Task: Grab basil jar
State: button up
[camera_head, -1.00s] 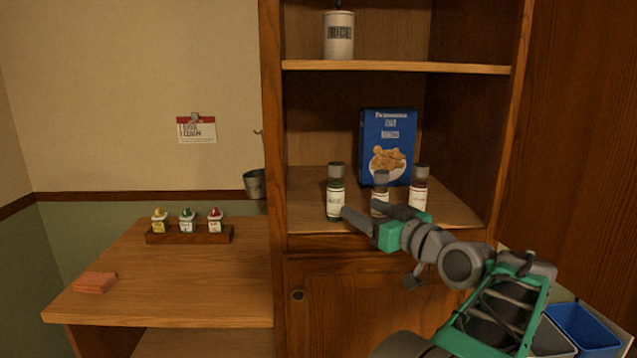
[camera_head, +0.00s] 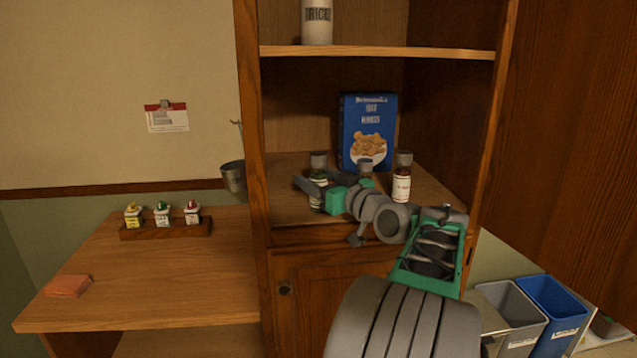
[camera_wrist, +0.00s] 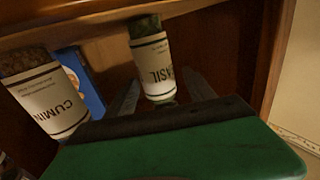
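The basil jar (camera_head: 319,162), with dark green contents and a grey cap, stands at the left front of the cabinet shelf. My gripper (camera_head: 310,186) is at this jar and partly hides its lower body. In the wrist view the jar's label (camera_wrist: 153,66) reads "ASIL", with its first letter cut off. My gripper's two dark fingers (camera_wrist: 160,92) are spread, one on each side of the jar, and look apart from it. Whether either finger touches the glass is hard to tell.
The cumin jar (camera_wrist: 48,98) is close beside my gripper; its cap (camera_head: 366,165) shows behind my arm. A third jar (camera_head: 402,180) stands to the right. A blue box (camera_head: 367,125) is behind them. The cabinet's left wall (camera_head: 252,150) is near.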

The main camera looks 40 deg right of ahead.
grip_shut()
dwell(0.5)
